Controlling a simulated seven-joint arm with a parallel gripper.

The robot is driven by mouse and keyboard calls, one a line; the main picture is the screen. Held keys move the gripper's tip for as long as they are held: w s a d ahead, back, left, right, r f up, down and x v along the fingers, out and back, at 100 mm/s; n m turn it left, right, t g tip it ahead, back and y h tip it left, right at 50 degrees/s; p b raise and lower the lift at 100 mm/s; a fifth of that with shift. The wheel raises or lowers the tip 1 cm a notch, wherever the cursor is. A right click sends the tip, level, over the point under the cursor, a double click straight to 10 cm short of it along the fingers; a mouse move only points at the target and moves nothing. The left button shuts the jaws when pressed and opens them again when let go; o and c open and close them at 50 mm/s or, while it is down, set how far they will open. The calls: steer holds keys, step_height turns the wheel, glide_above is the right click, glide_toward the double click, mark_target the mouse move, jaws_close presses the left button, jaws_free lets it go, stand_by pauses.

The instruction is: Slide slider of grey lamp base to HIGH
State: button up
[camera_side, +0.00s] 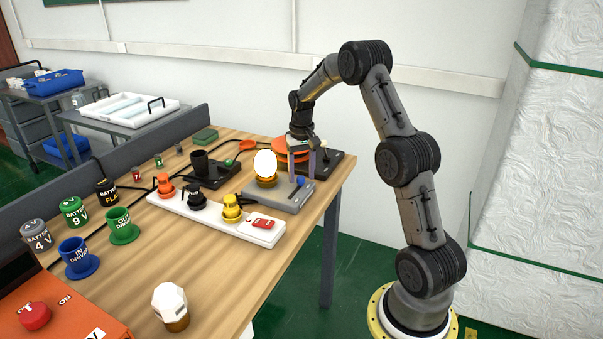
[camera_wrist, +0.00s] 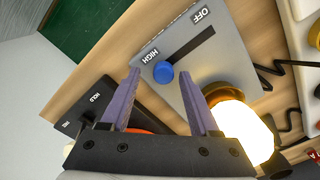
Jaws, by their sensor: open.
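The grey lamp base (camera_side: 285,200) sits on the wooden table with a glowing white bulb (camera_side: 265,163) on it. In the wrist view, the grey lamp base (camera_wrist: 180,32) shows a dark slot with OFF at one end and HIGH at the other. The round blue slider knob (camera_wrist: 163,72) is at the slot end beside HIGH. My gripper (camera_side: 302,165) is over the right part of the base. In the wrist view, its two purple fingers (camera_wrist: 159,78) are open, with the knob showing between their tips. I cannot tell whether either finger touches it.
A black base with an orange disc (camera_side: 292,147) stands just behind the lamp base. A white strip (camera_side: 225,222) with orange, black and yellow plugs lies in front. A faceted bulb (camera_side: 170,303) stands at the table's front. Bare wood lies between.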

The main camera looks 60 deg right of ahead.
mark_target(301, 177)
step_height(301, 177, up, 14)
stand_by(0.6)
steer(key=shift+a, duration=0.1)
